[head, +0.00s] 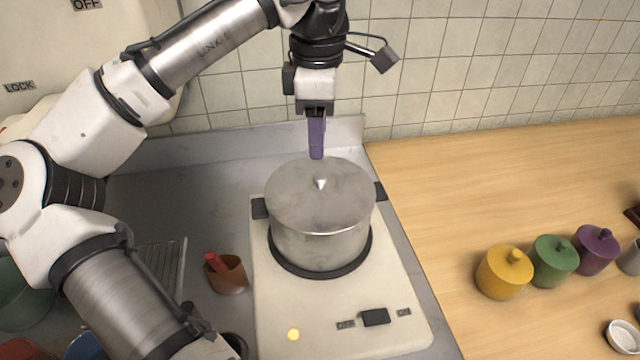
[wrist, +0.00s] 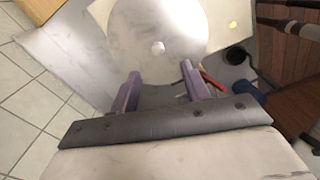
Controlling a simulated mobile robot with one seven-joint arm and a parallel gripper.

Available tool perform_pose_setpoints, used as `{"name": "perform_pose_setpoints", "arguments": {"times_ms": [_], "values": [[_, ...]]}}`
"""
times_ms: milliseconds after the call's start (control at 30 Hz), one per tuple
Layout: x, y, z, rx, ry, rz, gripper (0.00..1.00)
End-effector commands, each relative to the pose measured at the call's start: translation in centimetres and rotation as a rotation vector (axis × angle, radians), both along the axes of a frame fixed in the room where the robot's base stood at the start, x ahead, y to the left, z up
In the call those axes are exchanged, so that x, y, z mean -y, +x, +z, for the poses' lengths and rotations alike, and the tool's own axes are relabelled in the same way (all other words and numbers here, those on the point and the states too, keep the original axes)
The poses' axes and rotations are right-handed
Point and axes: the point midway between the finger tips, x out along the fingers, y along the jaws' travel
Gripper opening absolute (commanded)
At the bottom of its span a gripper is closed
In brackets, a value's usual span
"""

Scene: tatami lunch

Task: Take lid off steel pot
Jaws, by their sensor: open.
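The steel pot (head: 318,247) stands on a cream cooker. Its round steel lid (head: 285,196) lies on top, with a small pale knob (head: 320,184) at the centre. The lid (wrist: 185,25) and its knob (wrist: 158,47) also show in the wrist view, beyond the fingertips. My gripper (head: 316,157) points down above the back of the lid. In the wrist view its two purple fingers (wrist: 160,69) are apart with nothing between them. The knob is ahead of the gap between them, apart from the fingers.
The cream cooker (head: 280,325) has a switch at its front. A brown cup (head: 226,277) with a red item stands to its left. Yellow (head: 504,273), green (head: 553,261) and purple (head: 596,250) lidded jars stand on the wooden counter (head: 450,190), which has free room near the cooker. A tiled wall (head: 440,80) is behind.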

Motion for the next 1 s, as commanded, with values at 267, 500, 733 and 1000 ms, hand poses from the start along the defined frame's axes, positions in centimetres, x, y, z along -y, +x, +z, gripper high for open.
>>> {"name": "perform_pose_setpoints", "arguments": {"times_ms": [267, 500, 733, 1000], "values": [[0.0, 0.0, -3.6, 0.0, -0.001, -0.002, 0.47], [0.2, 0.1, -5.9, -0.001, 0.0, -0.001, 0.47], [0.3, 0.2, -8.8, 0.001, -0.001, -0.002, 0.47], [0.3, 0.2, -9.0, 0.002, -0.002, -0.002, 0.43]]}}
